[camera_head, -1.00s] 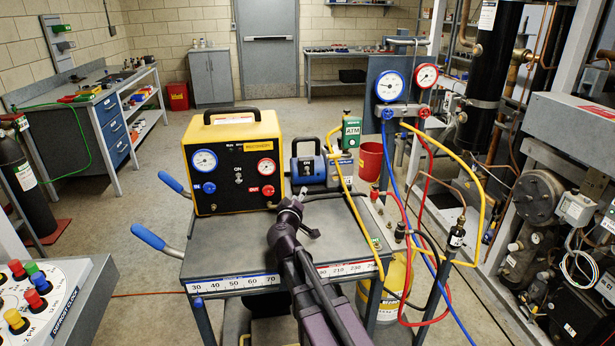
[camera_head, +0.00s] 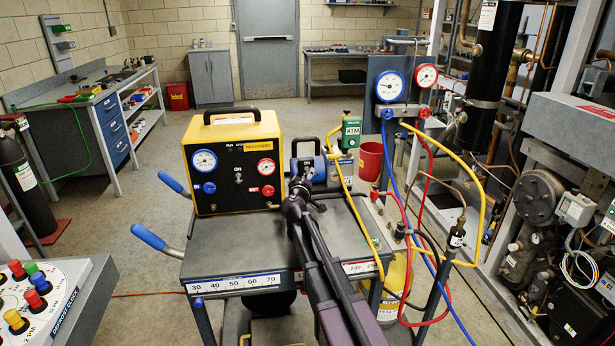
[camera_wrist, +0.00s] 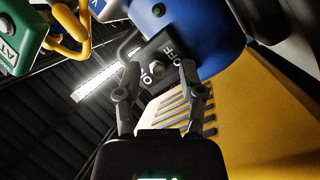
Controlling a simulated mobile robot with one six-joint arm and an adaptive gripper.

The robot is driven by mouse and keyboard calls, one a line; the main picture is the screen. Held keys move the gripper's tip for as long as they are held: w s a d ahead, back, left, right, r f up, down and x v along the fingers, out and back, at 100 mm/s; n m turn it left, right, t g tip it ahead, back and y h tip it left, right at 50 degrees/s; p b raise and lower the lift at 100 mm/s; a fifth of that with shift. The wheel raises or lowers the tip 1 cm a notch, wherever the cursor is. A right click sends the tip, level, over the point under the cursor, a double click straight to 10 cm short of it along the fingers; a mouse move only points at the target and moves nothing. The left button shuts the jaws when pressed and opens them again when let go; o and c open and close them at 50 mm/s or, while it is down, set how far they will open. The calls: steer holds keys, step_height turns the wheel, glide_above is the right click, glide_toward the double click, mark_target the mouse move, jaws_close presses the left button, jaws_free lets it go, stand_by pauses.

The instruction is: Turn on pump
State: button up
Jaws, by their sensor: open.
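The blue pump (camera_head: 319,168) with a black handle stands on the cart, right of the yellow case. In the wrist view its blue body (camera_wrist: 205,25) fills the upper right. A black switch plate (camera_wrist: 168,48) with white ON/OFF lettering is mounted on it, with a small metal toggle (camera_wrist: 156,71) at its middle. My gripper (camera_wrist: 160,74) is open, its two fingers on either side of the toggle; I cannot tell whether either touches it. In the head view my gripper (camera_head: 298,187) is in front of the pump and hides its switch.
The yellow case (camera_head: 240,165) is close on the left; its vented side shows in the wrist view (camera_wrist: 255,115). The green ATM bottle (camera_head: 351,130) and yellow hose (camera_head: 345,185) are close on the right. The gauge manifold (camera_head: 403,113) stands farther right. The cart's front left (camera_head: 225,255) is clear.

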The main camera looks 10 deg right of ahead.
steer(key=shift+w+d, duration=0.1)
steer(key=shift+w, duration=0.15)
